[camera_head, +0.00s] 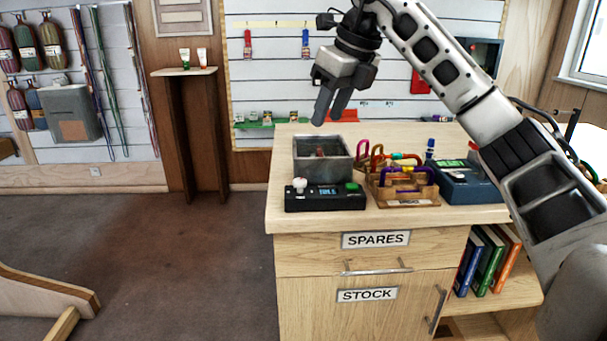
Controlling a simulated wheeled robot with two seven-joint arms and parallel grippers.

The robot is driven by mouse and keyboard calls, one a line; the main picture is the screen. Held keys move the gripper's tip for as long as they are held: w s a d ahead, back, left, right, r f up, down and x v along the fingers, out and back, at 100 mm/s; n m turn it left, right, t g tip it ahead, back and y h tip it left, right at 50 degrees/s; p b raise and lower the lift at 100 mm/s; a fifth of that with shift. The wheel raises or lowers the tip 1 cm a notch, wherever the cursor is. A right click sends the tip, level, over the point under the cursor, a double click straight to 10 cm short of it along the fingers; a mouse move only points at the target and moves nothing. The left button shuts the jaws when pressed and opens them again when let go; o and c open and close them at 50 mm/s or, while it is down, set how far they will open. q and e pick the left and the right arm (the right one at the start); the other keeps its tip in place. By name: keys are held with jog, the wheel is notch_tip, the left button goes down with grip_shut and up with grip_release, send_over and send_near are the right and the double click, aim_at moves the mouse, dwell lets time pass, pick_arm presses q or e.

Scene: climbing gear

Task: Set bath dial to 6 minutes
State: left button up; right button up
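The bath is a grey metal open-topped tank (322,170) on the wooden counter, with something small and reddish inside. A black control panel (340,203) sits along its front. The panel has a white dial (299,185) at its left, a small lit display (327,191) too small to read surely, and a green button (352,187) at its right. My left gripper is not in view.
A wooden rack with coloured carabiners (405,190) stands right of the panel, and a blue box (466,183) beyond it. The counter (282,215) has a drawer marked SPARES and a door marked STOCK. The carpet to the left is mostly clear.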

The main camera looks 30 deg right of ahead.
aim_at(300, 181)
jog(key=x, duration=1.5)
jog(key=shift+w+a+f+b, duration=0.15)
jog(key=shift+w+f+b, duration=0.05)
jog(key=shift+f+b, duration=0.1)
jog(key=shift+r, duration=0.1)
jog(key=c, duration=0.7)
